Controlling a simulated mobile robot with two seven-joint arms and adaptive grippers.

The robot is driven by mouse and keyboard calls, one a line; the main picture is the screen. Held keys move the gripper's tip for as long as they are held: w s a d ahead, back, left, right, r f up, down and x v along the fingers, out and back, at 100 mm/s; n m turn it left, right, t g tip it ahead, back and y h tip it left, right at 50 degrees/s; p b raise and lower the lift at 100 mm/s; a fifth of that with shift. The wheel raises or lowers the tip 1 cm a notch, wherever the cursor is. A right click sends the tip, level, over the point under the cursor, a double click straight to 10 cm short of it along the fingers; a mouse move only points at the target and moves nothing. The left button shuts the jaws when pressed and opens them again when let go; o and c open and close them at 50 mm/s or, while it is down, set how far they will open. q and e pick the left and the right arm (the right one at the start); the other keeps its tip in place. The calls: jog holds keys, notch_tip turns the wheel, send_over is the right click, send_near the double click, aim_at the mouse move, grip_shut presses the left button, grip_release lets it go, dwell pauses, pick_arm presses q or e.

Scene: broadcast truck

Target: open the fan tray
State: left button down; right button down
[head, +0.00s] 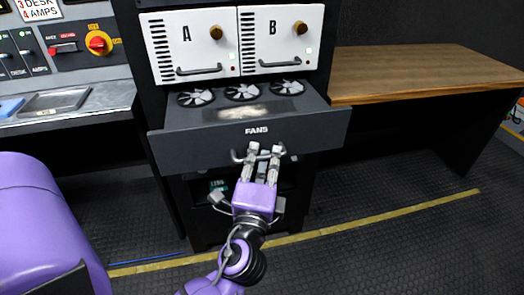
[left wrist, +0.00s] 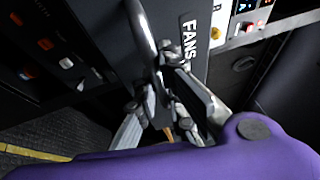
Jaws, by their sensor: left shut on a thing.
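The fan tray (head: 192,149) is a dark drawer marked FANS in the rack. It stands out from the rack, and several fans show on its top. My left gripper (head: 265,152) is at the middle of the tray's front, shut on the bar handle (head: 238,158). In the left wrist view the handle (left wrist: 140,25) runs between the fingers of my left gripper (left wrist: 165,75), beside the FANS label on the tray front (left wrist: 196,62). My right gripper is not in view.
White units A (head: 200,52) and B (head: 290,45) sit above the tray. A wooden desk (head: 420,75) is at the right and a control console (head: 60,118) at the left. The floor before the rack is clear, with a yellow stripe (head: 390,217).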

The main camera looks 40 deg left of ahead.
pick_arm(q)
jog(key=shift+s+d, duration=0.2)
jog(key=c, duration=1.8)
grip_release()
jog(key=shift+c, duration=0.2)
jog(key=v, duration=1.2)
